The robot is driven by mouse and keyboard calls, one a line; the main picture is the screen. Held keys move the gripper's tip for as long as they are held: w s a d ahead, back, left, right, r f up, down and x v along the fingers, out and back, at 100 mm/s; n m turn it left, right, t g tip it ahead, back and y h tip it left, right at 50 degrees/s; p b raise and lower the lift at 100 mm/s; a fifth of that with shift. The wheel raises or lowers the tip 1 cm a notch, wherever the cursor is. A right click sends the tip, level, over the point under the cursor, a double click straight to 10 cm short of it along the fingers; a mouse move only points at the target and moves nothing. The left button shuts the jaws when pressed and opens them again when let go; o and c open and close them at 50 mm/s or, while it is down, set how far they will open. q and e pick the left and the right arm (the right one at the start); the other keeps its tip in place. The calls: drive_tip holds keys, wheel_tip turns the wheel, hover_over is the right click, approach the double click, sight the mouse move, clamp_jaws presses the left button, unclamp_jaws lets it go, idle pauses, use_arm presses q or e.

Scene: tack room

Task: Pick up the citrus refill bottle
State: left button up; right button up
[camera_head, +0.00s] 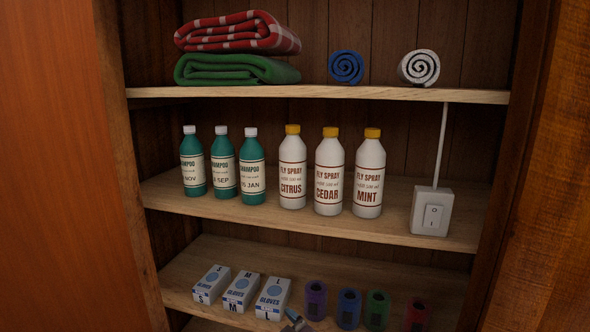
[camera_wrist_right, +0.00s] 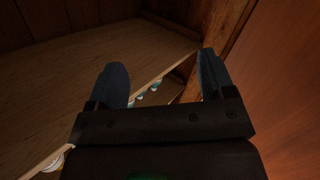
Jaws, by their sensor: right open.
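The citrus refill bottle (camera_head: 292,170) is a white fly spray bottle with a yellow cap and a CITRUS label. It stands upright on the middle shelf in the head view, leftmost of three alike, beside the cedar bottle (camera_head: 329,175) and the mint bottle (camera_head: 368,178). My right gripper (camera_wrist_right: 163,58) is open and empty in the right wrist view, with a wooden board and a few small pale shapes beyond its fingers. I cannot tell which bottles, if any, those shapes are. My left gripper is not in view.
Green shampoo bottles (camera_head: 223,165) stand left of the citrus bottle; a white switch box (camera_head: 432,212) stands at the right. Folded blankets (camera_head: 238,52) lie on the upper shelf. Glove boxes (camera_head: 241,289) and coloured rolls (camera_head: 348,306) fill the lower shelf. The middle shelf's front strip (camera_head: 270,217) is clear.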

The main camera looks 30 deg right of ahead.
drive_tip(key=w+r+n+t+h, duration=0.1)
drive_tip(key=w+r+n, duration=0.2)
drive_tip(key=r, duration=0.4)
drive_tip(key=w+r+n+t+h+p, duration=0.1)
drive_tip(key=w+r+n, duration=0.2)
drive_tip(key=r, duration=0.5)
drive_tip(key=w+r+n+h, duration=0.1)
drive_tip(key=w+r+n, duration=0.2)
drive_tip(key=r, duration=0.4)
wheel_tip(320, 180, up, 6)
drive_tip(key=d+n+h, duration=0.3)
drive_tip(key=n, duration=0.2)
drive_tip(key=n+g+h, duration=0.4)
drive_tip(key=n+h, duration=0.1)
drive_tip(key=n, duration=0.6)
approach(292, 187)
drive_tip(key=shift+w+d+r+p, duration=0.2)
drive_tip(key=shift+w+d+r, duration=0.3)
drive_tip(key=shift+r, duration=0.1)
drive_tip(key=shift+w+d+r+p, duration=0.15)
drive_tip(key=shift+w+d+r, duration=0.25)
drive_tip(key=shift+w+r, duration=0.15)
drive_tip(key=shift+r, duration=0.1)
